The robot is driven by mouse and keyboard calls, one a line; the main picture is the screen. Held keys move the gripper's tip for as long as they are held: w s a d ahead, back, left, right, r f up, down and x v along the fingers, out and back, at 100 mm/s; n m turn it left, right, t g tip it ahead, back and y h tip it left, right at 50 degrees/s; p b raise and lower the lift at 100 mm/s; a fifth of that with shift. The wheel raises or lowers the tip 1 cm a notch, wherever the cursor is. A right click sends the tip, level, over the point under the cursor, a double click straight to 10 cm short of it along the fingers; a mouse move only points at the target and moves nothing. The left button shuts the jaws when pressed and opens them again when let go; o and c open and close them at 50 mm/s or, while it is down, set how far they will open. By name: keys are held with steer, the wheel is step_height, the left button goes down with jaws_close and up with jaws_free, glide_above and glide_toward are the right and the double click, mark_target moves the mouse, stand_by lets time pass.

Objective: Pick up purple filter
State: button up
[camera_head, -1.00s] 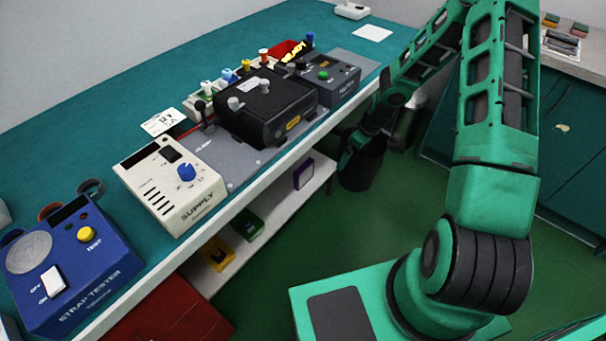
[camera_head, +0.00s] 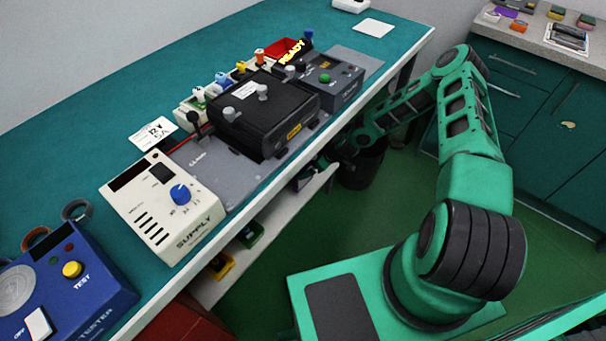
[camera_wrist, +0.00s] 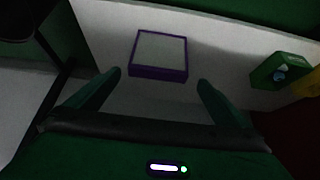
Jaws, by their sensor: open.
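The purple filter (camera_wrist: 158,74) is a square purple frame around a pale grey panel. In the wrist view it rests on the light lower shelf (camera_wrist: 222,30), ahead of my fingers and roughly centred between them. My gripper (camera_wrist: 160,82) is open, with one finger at each side and nothing held between them; the filter lies just beyond the fingertips, apart from them as far as I can tell. In the head view my gripper (camera_head: 318,170) is partly hidden at the bench's right edge by the lower shelf, and the filter is not clearly visible there.
A green box (camera_wrist: 281,72) and a yellow item (camera_wrist: 305,84) stand right of the filter on the shelf. The workbench (camera_head: 120,100) overhangs the shelf. A dark bin (camera_head: 362,168) stands close to my arm. A purple item (camera_head: 507,13) lies on the far counter.

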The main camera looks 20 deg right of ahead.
mark_target(303, 171)
steer(key=shift+x, duration=5.2)
steer(key=shift+d+f, duration=0.1)
steer(key=shift+d, duration=0.1)
steer(key=c, duration=0.7)
steer(key=shift+c, duration=0.5)
